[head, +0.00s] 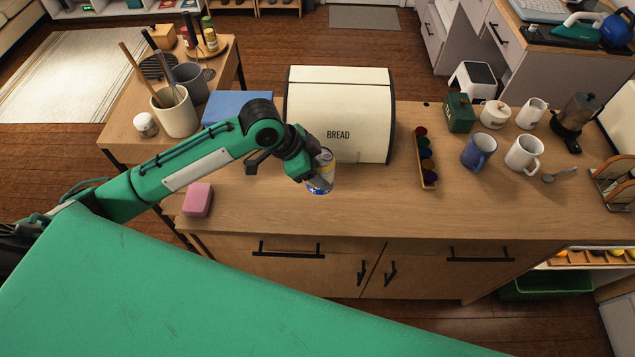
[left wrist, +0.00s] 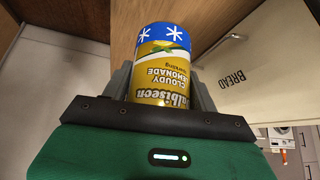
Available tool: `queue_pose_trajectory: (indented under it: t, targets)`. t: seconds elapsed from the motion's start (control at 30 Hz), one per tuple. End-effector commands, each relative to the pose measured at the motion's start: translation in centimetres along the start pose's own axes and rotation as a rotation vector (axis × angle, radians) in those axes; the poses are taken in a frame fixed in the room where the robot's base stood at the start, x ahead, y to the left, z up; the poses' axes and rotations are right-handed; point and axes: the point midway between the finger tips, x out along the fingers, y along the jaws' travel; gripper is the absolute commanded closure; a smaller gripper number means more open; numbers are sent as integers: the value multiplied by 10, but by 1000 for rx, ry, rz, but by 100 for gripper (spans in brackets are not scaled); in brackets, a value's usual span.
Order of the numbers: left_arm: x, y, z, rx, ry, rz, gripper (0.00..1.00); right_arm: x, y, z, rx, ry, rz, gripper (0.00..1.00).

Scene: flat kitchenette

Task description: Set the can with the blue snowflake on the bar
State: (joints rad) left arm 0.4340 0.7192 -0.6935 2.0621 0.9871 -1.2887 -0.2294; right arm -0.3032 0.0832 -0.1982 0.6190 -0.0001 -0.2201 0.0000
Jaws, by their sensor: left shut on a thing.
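The can with the blue snowflake (head: 323,170) is yellow with a silver top and a blue band at its lower end in the head view. The left wrist view shows white snowflakes on its blue band and a lemonade label on the can (left wrist: 163,68). My left gripper (head: 312,172) is shut on the can, with a finger on each side of it. The can is over the wooden counter (head: 290,220), in front of the bread box; I cannot tell whether it touches the top. My right gripper is not in view.
The cream bread box (head: 338,110) stands just behind the can. A pink sponge (head: 198,200) lies to the left and a rack of capsules (head: 426,160) to the right. A blue mug (head: 478,152) and a white mug (head: 523,155) stand farther right. The counter's front middle is clear.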

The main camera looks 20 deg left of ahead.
Motion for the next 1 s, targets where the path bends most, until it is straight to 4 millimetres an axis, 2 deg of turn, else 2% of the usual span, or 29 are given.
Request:
queue_pose_trajectory:
  t: [0.13, 0.43, 0.63, 0.97, 1.0]
  targets:
    - [23, 1, 15, -3, -1, 2, 74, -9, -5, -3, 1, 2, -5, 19]
    - [44, 0, 28, -2, 1, 0, 74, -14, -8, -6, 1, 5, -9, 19]
    - [69, 0, 44, -3, 1, 1, 74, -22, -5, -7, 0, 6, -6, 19]
    - [73, 0, 46, 0, 2, -1, 74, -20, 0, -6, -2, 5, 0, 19]
    - [74, 0, 47, 0, 0, -1, 37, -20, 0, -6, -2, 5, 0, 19]
